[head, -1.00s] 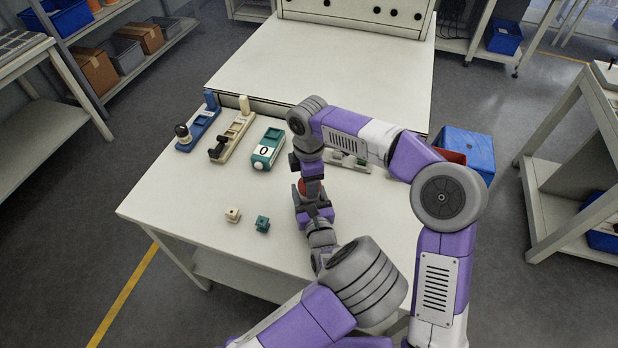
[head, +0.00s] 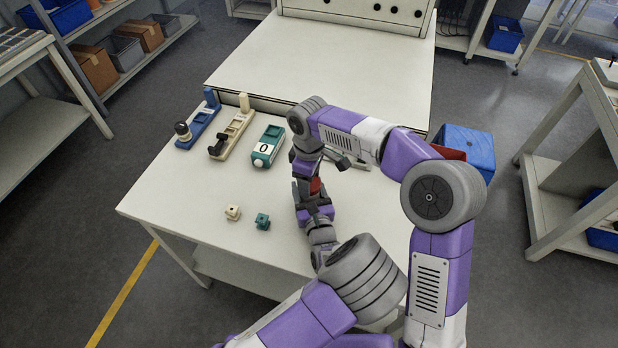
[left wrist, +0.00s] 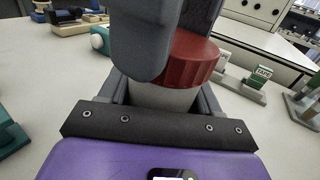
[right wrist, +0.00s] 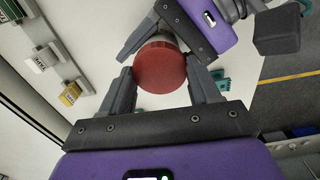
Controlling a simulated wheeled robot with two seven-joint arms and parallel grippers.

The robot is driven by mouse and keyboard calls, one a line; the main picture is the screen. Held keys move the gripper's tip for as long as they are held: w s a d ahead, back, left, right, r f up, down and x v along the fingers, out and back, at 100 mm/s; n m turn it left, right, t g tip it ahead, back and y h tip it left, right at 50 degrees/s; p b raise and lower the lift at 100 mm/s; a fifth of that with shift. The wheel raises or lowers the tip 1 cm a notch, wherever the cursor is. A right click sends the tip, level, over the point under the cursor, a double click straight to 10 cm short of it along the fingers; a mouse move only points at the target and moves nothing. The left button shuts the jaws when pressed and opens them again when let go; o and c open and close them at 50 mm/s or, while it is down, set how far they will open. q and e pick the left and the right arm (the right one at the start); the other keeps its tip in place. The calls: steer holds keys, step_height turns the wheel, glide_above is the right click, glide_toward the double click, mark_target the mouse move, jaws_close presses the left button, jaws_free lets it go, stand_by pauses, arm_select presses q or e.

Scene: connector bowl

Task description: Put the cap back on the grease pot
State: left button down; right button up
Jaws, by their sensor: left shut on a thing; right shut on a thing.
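The red ribbed cap (left wrist: 192,58) sits on top of the pale grey grease pot (left wrist: 160,97) in the left wrist view. I cannot tell whether it is screwed down. My left gripper (head: 304,196) is shut around the pot's body. My right gripper (head: 306,172) comes from above and is shut on the cap. In the right wrist view the cap (right wrist: 160,68) is a round red disc between the right fingers, with the left gripper beyond it. In the head view only a small piece of red (head: 315,185) shows between the grippers; the pot is hidden.
A blue holder (head: 200,125), a cream holder (head: 236,128) and a teal holder (head: 268,143) stand at the table's left. A cream block (head: 232,212) and a teal block (head: 262,221) lie near the front. A blue bin (head: 470,150) is at the right, partly behind my arm.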

steer(key=o, duration=1)
steer(key=shift+r, duration=2.3)
steer(key=shift+c, duration=0.4)
steer(key=n, duration=0.3)
steer(key=r+n, duration=0.1)
steer(key=n, duration=0.2)
steer(key=shift+r, duration=0.2)
steer(key=n, duration=0.4)
steer(key=shift+r, duration=0.4)
steer(key=n, duration=0.2)
steer(key=r+n, duration=0.1)
steer(key=n, duration=0.1)
